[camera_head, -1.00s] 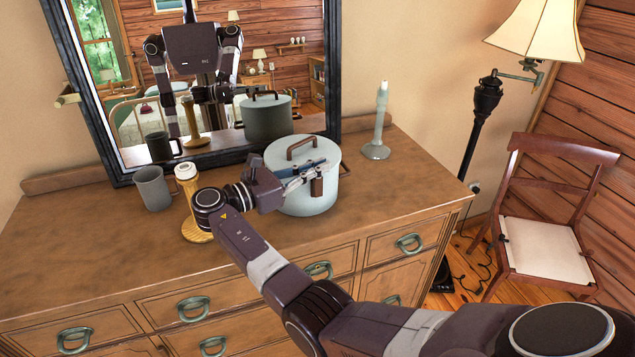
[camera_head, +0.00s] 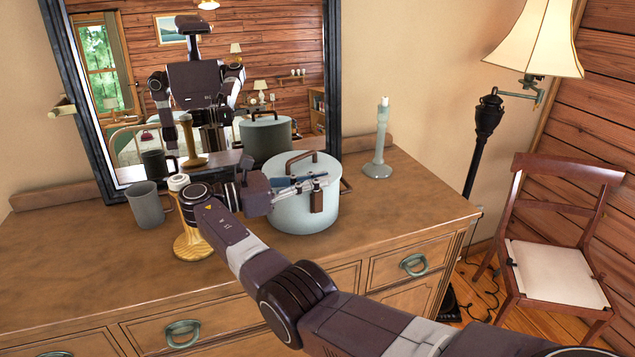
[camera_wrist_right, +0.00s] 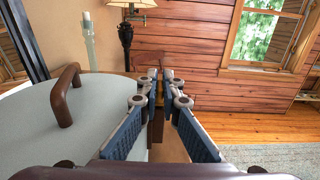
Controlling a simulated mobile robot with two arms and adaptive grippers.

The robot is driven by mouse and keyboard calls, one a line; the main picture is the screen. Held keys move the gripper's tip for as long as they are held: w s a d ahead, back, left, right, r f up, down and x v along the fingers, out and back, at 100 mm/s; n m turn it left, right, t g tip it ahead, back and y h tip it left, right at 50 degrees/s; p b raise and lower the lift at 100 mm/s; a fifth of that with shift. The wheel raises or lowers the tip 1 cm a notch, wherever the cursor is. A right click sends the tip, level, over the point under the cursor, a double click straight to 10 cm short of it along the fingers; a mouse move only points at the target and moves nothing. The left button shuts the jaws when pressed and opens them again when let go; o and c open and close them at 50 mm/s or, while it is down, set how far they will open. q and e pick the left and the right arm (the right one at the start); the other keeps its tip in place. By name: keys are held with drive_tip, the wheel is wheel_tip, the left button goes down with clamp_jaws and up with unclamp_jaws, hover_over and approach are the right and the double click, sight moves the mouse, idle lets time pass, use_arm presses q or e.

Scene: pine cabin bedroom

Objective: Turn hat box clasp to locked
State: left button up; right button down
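The hat box (camera_head: 290,215) is a round pale grey-blue box with a brown lid handle (camera_head: 303,158), standing on the dresser. Its lid (camera_wrist_right: 50,120) fills the left of the right wrist view. The small brown clasp (camera_head: 317,202) is on the box's near right side and hangs upright below my fingertips. My right gripper (camera_head: 312,184) reaches it from the left. In the wrist view its fingers (camera_wrist_right: 160,92) are nearly together, with the brown clasp in the narrow gap between them. The exact contact is partly hidden. My left gripper is not directly in view.
The dresser top (camera_head: 390,215) is clear right of the box. A pale candlestick (camera_head: 378,150) stands behind right. A mirror (camera_head: 333,80) stands behind the box.

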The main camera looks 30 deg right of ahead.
drive_tip(key=c, duration=2.1)
unclamp_jaws()
wheel_tip(320, 180, up, 10)
drive_tip(key=shift+r, duration=0.1)
